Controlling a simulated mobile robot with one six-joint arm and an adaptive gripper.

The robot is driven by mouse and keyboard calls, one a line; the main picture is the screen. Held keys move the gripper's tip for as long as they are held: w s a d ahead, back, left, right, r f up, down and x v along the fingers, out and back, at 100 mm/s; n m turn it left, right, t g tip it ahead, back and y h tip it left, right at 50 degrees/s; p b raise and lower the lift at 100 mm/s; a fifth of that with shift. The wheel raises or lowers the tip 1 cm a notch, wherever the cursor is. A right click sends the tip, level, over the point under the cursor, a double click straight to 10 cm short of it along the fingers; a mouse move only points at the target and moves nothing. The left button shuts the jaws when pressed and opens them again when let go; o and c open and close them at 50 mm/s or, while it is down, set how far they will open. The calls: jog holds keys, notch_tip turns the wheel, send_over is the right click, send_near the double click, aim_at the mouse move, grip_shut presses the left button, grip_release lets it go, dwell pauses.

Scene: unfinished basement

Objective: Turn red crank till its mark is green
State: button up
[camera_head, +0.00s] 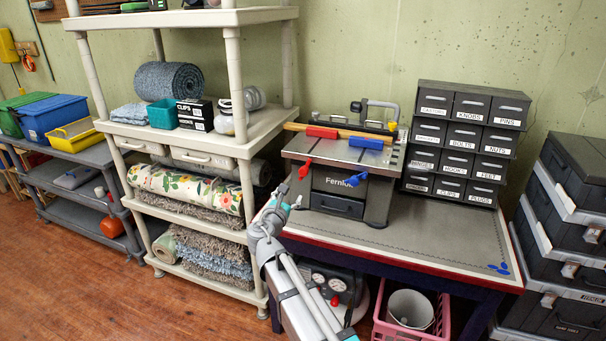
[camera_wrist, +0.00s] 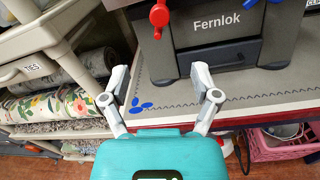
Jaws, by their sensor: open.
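The red crank (camera_head: 305,168) is on the front of the grey Fernlok bench machine (camera_head: 352,186), near its left side. In the wrist view the red crank (camera_wrist: 159,15) is at the top edge, with its knob end hanging low. No colour mark for it can be made out in either view. A blue crank (camera_head: 355,180) sits to its right on the same front. My gripper (camera_wrist: 160,82) is open and empty, in front of and below the red crank, apart from it. In the head view it is at the bench's left end, partly hidden by my arm.
The machine stands on a workbench (camera_head: 440,241) with a red front edge. Labelled drawers (camera_head: 466,137) stand to its right, dark stacked cases (camera_head: 565,235) beyond. A cream shelf unit (camera_head: 235,80) is close on the left. A pink crate (camera_head: 386,328) is below the bench.

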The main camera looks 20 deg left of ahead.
aim_at(303, 173)
jog(key=shift+w, duration=0.1)
jog(key=w, duration=1.3)
jog(key=shift+w+d, duration=0.2)
jog(key=shift+w, duration=0.1)
grip_shut()
dwell(0.3)
